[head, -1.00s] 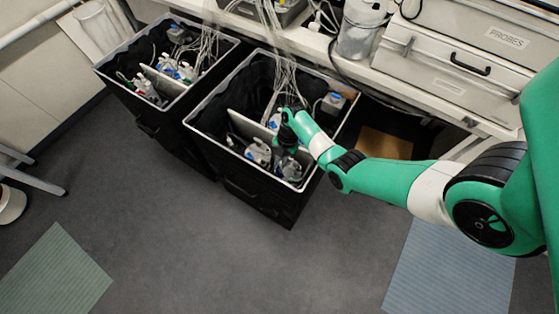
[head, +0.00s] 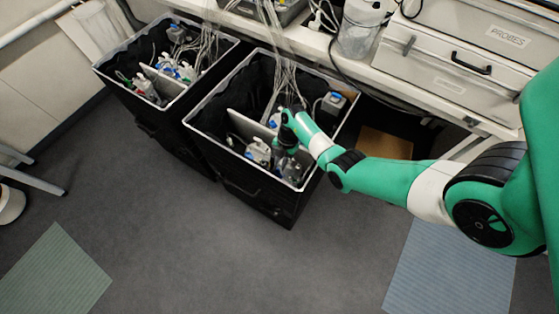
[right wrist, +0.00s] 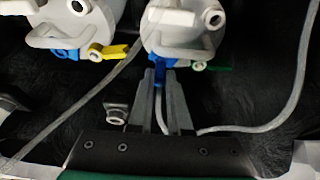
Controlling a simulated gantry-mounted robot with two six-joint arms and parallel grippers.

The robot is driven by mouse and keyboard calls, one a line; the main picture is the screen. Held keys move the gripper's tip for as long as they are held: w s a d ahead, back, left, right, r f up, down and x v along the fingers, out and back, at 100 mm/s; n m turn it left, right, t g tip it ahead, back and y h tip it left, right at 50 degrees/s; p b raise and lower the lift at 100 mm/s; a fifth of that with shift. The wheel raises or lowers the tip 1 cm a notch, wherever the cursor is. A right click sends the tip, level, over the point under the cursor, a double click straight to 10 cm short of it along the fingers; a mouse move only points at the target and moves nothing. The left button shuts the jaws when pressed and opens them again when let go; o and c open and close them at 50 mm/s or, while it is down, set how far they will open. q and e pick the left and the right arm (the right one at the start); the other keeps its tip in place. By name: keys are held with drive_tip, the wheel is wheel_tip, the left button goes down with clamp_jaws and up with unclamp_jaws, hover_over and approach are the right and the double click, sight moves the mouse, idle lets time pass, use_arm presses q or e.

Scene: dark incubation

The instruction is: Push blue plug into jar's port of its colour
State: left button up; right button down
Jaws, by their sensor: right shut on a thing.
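My right gripper (right wrist: 161,76) is shut on a blue plug (right wrist: 160,76), with a pale tube running back between its fingers. The plug is at the near side of a pale jar (right wrist: 185,38) in the right wrist view. That jar has a green fitting (right wrist: 218,69) and a whitish fitting (right wrist: 199,66) to the right of the plug. I cannot tell whether the plug touches or enters a port. In the head view my right gripper (head: 286,150) reaches down into the right-hand black bin (head: 245,188), and the plug is hidden there. My left gripper is not in view.
A second jar (right wrist: 75,18) with blue (right wrist: 66,54) and yellow (right wrist: 108,52) fittings sits to the left. A pale divider (head: 250,124) and hanging tubes crowd the right bin. A left bin (head: 120,84) holds more jars.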

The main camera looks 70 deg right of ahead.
drive_tip(key=shift+f, duration=0.5)
drive_tip(key=c, duration=0.8)
unclamp_jaws()
drive_tip(key=p+v, duration=0.3)
drive_tip(key=v, duration=0.8)
drive_tip(key=shift+d+r, duration=0.1)
drive_tip(key=shift+r, duration=0.2)
